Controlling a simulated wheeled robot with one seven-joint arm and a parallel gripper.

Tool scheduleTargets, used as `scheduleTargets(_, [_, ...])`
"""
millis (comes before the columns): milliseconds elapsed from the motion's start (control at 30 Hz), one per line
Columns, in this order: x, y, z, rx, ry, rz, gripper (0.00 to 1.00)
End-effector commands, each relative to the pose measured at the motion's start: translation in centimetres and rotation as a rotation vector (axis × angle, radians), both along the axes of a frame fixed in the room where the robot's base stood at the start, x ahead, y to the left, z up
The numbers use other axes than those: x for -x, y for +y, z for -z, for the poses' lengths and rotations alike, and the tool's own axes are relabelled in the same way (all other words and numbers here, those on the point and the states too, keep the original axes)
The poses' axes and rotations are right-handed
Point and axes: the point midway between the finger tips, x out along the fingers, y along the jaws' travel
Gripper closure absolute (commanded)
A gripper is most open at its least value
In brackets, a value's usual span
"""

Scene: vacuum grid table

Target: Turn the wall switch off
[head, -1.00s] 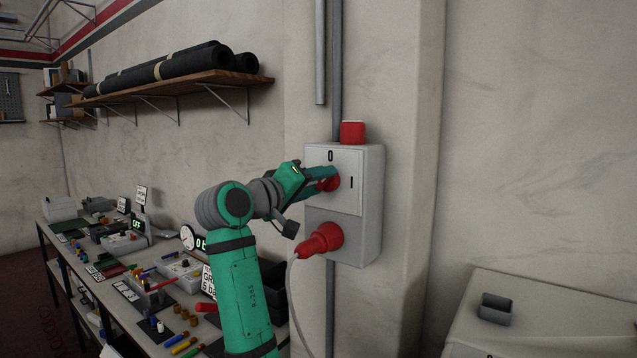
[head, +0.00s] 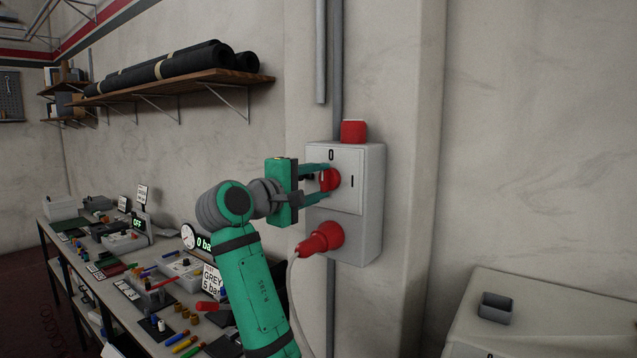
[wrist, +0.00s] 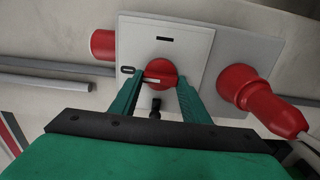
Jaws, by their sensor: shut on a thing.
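The wall switch (head: 372,225) is a light grey box on the wall. A red round knob (head: 332,180) sits on its front plate, with a 0 mark above and an I mark to the right. In the wrist view the knob (wrist: 163,70) has a white line pointing left, towards the 0 mark (wrist: 127,70). My gripper (head: 327,183) is shut on the knob, one finger above it and one below. The wrist view shows the fingers (wrist: 157,88) on both sides of the knob.
A red cap (head: 353,132) tops the box and a red plug (head: 322,239) with a cable is below the knob. A cluttered bench (head: 150,335) stands at the left, a shelf (head: 190,78) with black rolls above. A pale cabinet (head: 560,305) is at the lower right.

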Motion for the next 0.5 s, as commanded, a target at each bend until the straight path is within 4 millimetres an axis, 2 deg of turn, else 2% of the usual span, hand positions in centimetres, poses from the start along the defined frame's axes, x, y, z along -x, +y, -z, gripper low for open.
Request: scheduleTargets(500, [-0.03, 0.04, 0.05, 0.026, 0.019, -0.001, 0.80])
